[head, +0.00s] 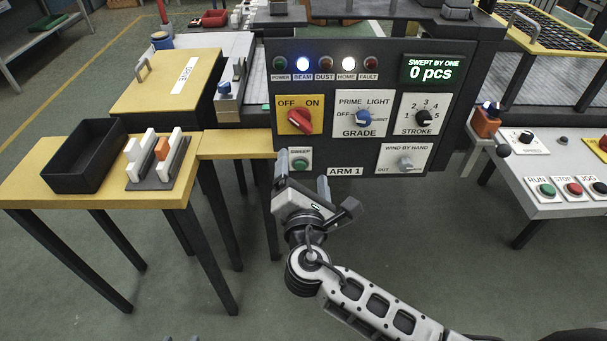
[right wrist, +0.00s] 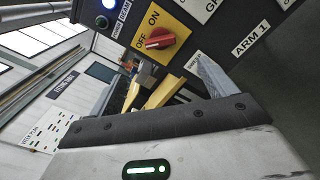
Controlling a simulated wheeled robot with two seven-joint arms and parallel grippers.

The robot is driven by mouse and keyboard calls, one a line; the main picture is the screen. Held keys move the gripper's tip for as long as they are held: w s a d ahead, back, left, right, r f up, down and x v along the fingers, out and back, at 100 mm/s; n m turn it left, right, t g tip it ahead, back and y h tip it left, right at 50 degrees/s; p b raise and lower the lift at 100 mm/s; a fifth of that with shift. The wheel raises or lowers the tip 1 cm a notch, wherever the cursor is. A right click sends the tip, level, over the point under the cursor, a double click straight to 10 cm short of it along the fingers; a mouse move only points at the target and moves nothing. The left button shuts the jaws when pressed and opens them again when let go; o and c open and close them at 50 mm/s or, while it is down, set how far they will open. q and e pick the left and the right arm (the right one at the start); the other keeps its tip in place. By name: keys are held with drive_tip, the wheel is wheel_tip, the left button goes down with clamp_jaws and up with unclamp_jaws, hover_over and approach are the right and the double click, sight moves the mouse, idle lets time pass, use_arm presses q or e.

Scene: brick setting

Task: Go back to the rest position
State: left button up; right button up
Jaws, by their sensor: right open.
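My right gripper (head: 300,182) is at the lower left of the dark control panel (head: 335,82), in front of the green SWEEP button (head: 300,163). It is open, with nothing seen between its fingers; one pale fingertip stands just left of the button. I cannot tell whether it touches the panel. In the right wrist view, a grey finger (right wrist: 210,75) shows below the red OFF/ON knob (right wrist: 160,42).
A yellow-topped table (head: 60,188) at left bears a black bin (head: 80,165) and a rack (head: 165,180) with white and orange pieces. A white console (head: 540,165) with buttons stands at right. The panel display (head: 433,70) reads 0 pcs. Open floor lies in front.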

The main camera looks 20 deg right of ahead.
idle(0.4)
drive_tip(key=s+f+m+g+y, duration=0.55)
drive_tip(key=s+f+m, duration=0.45)
drive_tip(key=f, duration=0.4)
drive_tip(key=s+f+m+g+y, duration=0.1)
drive_tip(key=s+f+m+y, duration=0.1)
drive_tip(key=s+m, duration=0.6)
drive_tip(key=m, duration=0.3)
drive_tip(key=shift+s+d+g, duration=0.35)
drive_tip(key=shift+s+d, duration=0.05)
drive_tip(key=shift+f+y, duration=0.15)
drive_tip(key=shift+y, duration=0.1)
